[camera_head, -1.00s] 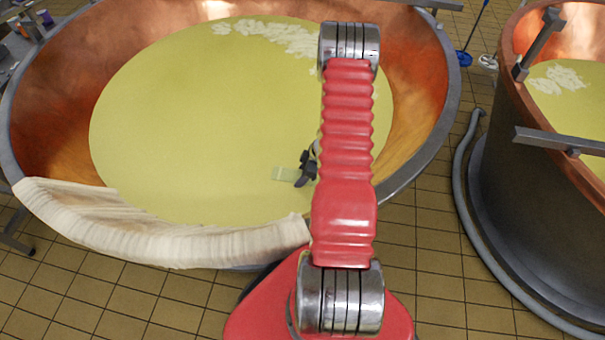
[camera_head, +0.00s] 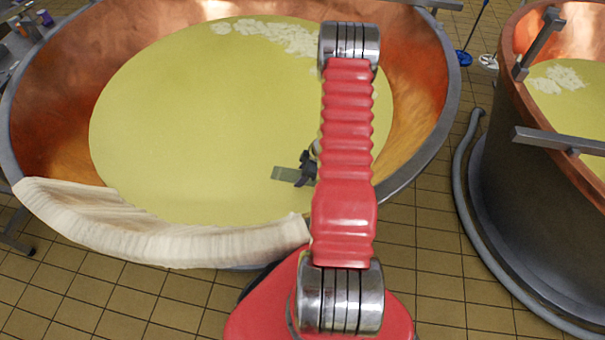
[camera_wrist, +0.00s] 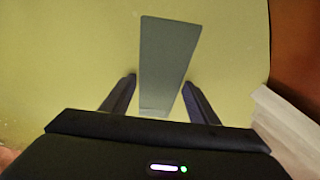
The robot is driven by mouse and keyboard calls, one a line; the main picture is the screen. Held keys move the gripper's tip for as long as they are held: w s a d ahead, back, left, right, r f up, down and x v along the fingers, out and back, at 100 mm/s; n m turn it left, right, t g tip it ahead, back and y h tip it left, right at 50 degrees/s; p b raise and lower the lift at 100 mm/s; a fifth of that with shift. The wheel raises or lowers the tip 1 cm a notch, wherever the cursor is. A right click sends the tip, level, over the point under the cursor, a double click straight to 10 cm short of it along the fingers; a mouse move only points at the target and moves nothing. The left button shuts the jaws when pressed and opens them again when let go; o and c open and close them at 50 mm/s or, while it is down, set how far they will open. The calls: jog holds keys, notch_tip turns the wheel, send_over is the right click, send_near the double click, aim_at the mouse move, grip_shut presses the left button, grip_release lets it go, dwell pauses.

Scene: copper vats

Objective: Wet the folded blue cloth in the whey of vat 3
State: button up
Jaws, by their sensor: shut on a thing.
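The folded cloth shows as a flat grey-green strip, left of my gripper (camera_head: 306,168) in the head view (camera_head: 284,173). In the wrist view the cloth (camera_wrist: 168,55) sticks out beyond the two dark fingers of my gripper (camera_wrist: 160,85), which are shut on its near end. It is over the pale yellow whey (camera_head: 200,120) in the large copper vat (camera_head: 60,90). I cannot tell whether it touches the surface. No vat number is visible. My red arm hides part of the whey and the vat's right side.
A cream cloth (camera_head: 150,235) hangs over the vat's near rim, and its edge shows at right in the wrist view (camera_wrist: 285,125). White curd pieces (camera_head: 270,33) float at the far side. A second copper vat (camera_head: 520,120) stands at right, with tiled floor (camera_head: 430,230) between.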

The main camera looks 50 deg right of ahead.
jog(key=shift+r, duration=0.1)
dwell(0.3)
notch_tip(320, 180, up, 39)
dwell(3.4)
dwell(0.8)
